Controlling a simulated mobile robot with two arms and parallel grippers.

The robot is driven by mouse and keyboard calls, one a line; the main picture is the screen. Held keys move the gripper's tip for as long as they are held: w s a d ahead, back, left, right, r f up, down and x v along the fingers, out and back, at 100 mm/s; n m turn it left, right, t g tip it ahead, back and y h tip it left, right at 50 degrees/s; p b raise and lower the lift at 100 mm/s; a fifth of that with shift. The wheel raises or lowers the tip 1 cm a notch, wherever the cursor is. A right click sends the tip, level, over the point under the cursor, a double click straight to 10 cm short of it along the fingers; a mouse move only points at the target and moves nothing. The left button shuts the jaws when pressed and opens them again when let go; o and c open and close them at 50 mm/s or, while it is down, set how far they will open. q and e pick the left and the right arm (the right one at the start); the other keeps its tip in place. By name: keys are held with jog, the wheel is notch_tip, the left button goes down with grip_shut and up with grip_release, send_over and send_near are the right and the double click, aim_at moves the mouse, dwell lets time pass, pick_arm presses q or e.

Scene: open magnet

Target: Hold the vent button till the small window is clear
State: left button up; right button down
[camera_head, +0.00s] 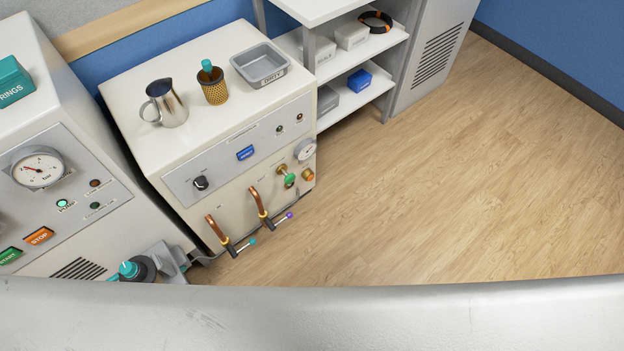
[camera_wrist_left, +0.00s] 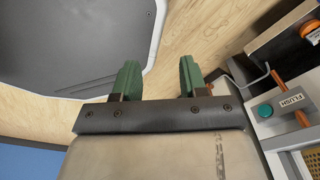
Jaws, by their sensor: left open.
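My left gripper (camera_wrist_left: 158,80) shows in the left wrist view with its two green fingertips apart and nothing between them. No gripper shows in the head view. In the left wrist view a teal button (camera_wrist_left: 264,110) beside a FLUSH label sits at the right, apart from the fingers. I cannot make out which button is the vent button. I cannot pick out the small window. My right gripper is not in view.
A steel jug (camera_head: 168,105), a perforated cup (camera_head: 213,88) and a grey tray (camera_head: 261,66) stand on the unit. Copper pipes (camera_head: 262,203) stick out of its front. A gauge cabinet (camera_head: 60,170) stands left. The wooden floor (camera_head: 460,170) at right is clear.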

pick_arm(q)
jog(key=shift+w, duration=0.15)
jog(key=shift+c, duration=1.2)
jog(key=shift+w, duration=0.1)
grip_shut()
